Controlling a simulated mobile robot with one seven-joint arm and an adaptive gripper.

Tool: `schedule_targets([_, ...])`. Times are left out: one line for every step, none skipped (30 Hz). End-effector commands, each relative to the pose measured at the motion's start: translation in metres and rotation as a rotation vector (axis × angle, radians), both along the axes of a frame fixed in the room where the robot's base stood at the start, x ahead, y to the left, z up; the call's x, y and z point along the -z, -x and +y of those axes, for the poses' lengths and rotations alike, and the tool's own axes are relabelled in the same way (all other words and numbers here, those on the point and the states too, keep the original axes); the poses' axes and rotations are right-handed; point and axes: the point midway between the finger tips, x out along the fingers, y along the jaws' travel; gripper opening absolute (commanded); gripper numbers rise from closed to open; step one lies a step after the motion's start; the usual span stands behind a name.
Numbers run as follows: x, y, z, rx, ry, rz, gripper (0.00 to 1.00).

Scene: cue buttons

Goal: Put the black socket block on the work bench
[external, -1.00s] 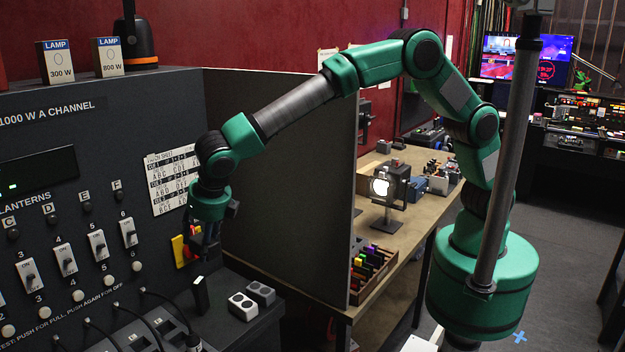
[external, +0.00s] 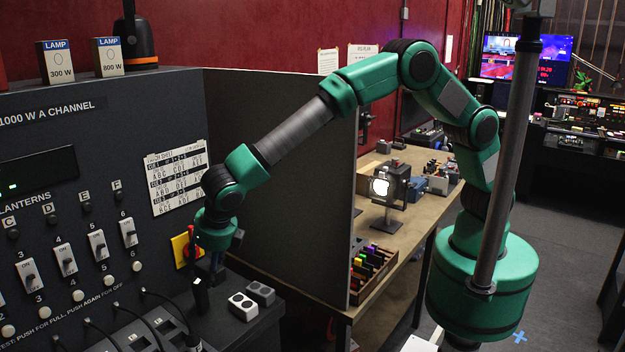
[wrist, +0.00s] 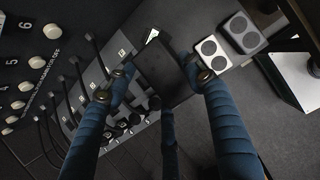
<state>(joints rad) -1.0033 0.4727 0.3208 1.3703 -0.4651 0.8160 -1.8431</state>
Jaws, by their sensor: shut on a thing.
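The black socket block (external: 201,296) stands on the dark ledge at the foot of the lantern panel. In the wrist view the black block (wrist: 160,72) lies between my two blue fingers, its top plain and dark. My gripper (wrist: 159,80) is shut on it, a finger on each side. In the external view my gripper (external: 206,272) points down over the block and partly hides it. The wooden work bench (external: 405,243) is to the right, behind the grey partition.
A white socket block (external: 243,306) and a grey one (external: 261,293) sit just right of the held block. Black cables (external: 150,315) run along the ledge on the left. The tall partition (external: 285,170) stands between ledge and bench. A lit lamp (external: 383,187) and a crate (external: 372,272) occupy the bench.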

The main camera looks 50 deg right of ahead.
Motion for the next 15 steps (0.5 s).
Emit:
schedule_targets([0.010, 0.000, 0.000, -0.001, 0.002, 0.001, 0.19])
schedule_targets([0.016, 0.000, 0.000, -0.001, 0.003, 0.001, 0.19])
schedule_targets([0.024, 0.000, -0.001, -0.001, 0.003, 0.001, 0.19])
schedule_targets([0.030, 0.000, -0.001, 0.000, 0.002, 0.001, 0.19])
schedule_targets([0.037, 0.000, 0.000, 0.000, 0.002, 0.002, 0.19])
schedule_targets([0.045, 0.000, -0.001, 0.000, 0.002, 0.002, 0.19])
schedule_targets([0.051, 0.000, -0.001, -0.001, 0.004, 0.002, 0.19])
schedule_targets([0.057, 0.000, -0.001, -0.001, 0.003, 0.001, 0.19])
schedule_targets([0.065, 0.000, 0.000, -0.001, 0.002, 0.001, 0.19])
schedule_targets([0.070, 0.000, 0.000, -0.001, 0.001, 0.001, 0.19])
schedule_targets([0.076, 0.000, 0.000, -0.001, 0.001, 0.001, 0.19])
schedule_targets([0.084, 0.000, 0.000, -0.001, 0.001, 0.001, 0.19])
schedule_targets([0.090, 0.000, 0.000, -0.001, 0.002, 0.001, 0.19])
schedule_targets([0.094, 0.000, 0.000, -0.001, 0.001, 0.001, 0.19])
schedule_targets([0.100, 0.000, 0.000, -0.001, 0.001, 0.001, 0.19])
